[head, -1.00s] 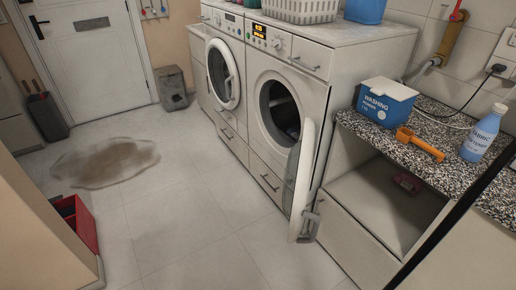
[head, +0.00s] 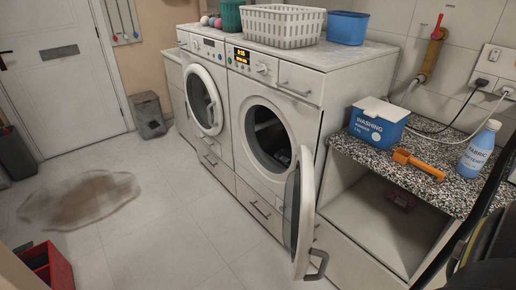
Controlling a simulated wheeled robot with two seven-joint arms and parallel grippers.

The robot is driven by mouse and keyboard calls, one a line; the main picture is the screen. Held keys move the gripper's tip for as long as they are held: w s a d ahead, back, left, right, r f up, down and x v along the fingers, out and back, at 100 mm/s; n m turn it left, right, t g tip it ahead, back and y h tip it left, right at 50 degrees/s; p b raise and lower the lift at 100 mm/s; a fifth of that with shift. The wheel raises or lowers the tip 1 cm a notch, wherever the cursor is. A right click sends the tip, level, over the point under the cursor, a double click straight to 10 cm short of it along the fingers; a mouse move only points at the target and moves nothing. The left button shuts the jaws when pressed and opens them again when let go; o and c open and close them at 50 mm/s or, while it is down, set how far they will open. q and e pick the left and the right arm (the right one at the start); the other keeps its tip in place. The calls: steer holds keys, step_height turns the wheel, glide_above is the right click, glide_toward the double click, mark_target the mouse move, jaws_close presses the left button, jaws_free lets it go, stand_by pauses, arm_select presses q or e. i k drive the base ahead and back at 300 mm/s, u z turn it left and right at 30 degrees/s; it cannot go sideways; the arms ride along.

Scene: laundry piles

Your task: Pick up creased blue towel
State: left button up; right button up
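I cannot make out a creased blue towel for certain in the head view. The open right-hand washing machine (head: 243,128) has dark contents (head: 283,156) low in its drum, too shaded to identify. Its round door (head: 301,215) stands swung open toward me. Neither of my grippers shows in the view. A dark shape at the bottom right edge may be part of my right arm.
A white basket (head: 283,26) and a blue tub (head: 347,28) stand on the machines. A speckled counter (head: 440,190) holds a washing powder box (head: 378,125), an orange scoop (head: 418,165) and a blue bottle (head: 478,150). A grey-brown patch (head: 80,200) marks the floor; a red bin (head: 48,268) is lower left.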

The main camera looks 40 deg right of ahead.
mark_target(285, 156)
steer(key=u, duration=0.05)
steer(key=i, duration=1.95)
steer(key=z, duration=0.95)
steer(key=i, duration=1.5)
steer(key=z, duration=1.15)
